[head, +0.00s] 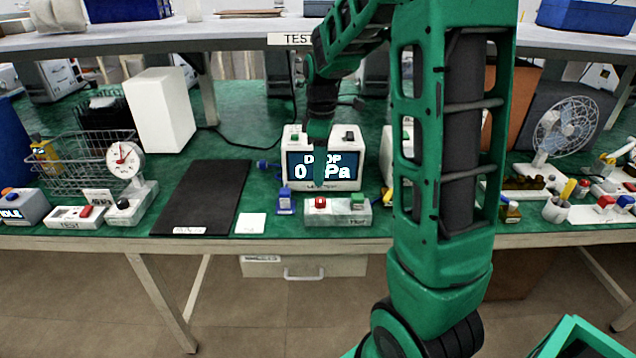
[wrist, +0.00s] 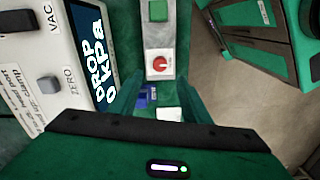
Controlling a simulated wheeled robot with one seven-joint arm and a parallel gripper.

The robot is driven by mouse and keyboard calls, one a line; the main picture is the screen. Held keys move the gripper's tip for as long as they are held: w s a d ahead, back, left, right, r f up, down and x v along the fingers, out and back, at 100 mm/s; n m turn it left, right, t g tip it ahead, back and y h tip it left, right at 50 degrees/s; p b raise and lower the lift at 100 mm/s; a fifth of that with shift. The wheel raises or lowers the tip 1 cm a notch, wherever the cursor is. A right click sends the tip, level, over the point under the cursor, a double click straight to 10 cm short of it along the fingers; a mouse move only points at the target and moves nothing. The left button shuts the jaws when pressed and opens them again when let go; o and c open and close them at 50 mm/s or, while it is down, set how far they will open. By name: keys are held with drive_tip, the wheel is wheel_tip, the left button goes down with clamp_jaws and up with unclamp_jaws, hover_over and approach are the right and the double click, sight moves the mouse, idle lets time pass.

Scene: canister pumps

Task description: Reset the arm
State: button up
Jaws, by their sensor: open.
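My green arm rises in front of the bench in the head view and bends over. My gripper (head: 318,148) hangs down in front of a white meter (head: 348,184) whose screen reads DROP and 0. In the wrist view my gripper (wrist: 162,88) has its two green fingers spread apart with nothing held between them. Past the fingers lies a grey control box (head: 337,213) with a red knob (wrist: 160,63) and a green button (wrist: 158,10). The meter (wrist: 100,28) is at the left of the wrist view. My gripper hides part of its screen in the head view.
A small blue item (head: 285,203), a white card (head: 250,223) and a black mat (head: 205,195) lie left of the control box. A wire basket (head: 85,165) and dial gauge (head: 125,160) stand further left. A shelf (head: 240,35) runs behind. A fan (head: 563,127) stands right.

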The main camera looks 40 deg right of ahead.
drive_tip(key=shift+r, duration=0.75)
drive_tip(key=s+a+m, duration=0.2)
drive_tip(key=s+m, duration=1.3)
drive_tip(key=s, duration=1.3)
drive_tip(key=shift+m, duration=0.3)
